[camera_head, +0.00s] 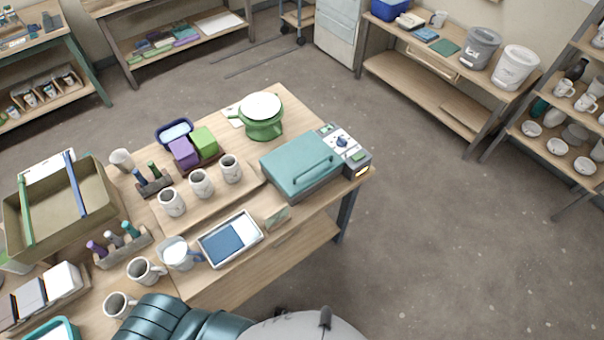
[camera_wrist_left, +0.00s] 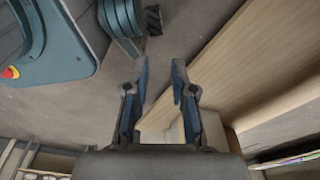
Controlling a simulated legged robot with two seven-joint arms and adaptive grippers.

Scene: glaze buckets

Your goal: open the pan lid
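A teal pan lid (camera_head: 302,161) with a raised bar handle (camera_head: 314,165) lies closed over its base at the right end of the wooden table in the head view. A grey control box with a dial (camera_head: 344,142) sits against its right side. My left gripper (camera_wrist_left: 161,66) shows only in the left wrist view. Its two dark fingers are apart with nothing between them, near the edge of a wooden board. The lid is not visible in that view. My right gripper is in neither view.
A green turntable (camera_head: 262,124) stands behind the lid. White mugs (camera_head: 201,184) and a shallow tray with blue contents (camera_head: 230,239) lie to its left. A small card (camera_head: 277,218) stands in front. The floor right of the table is clear.

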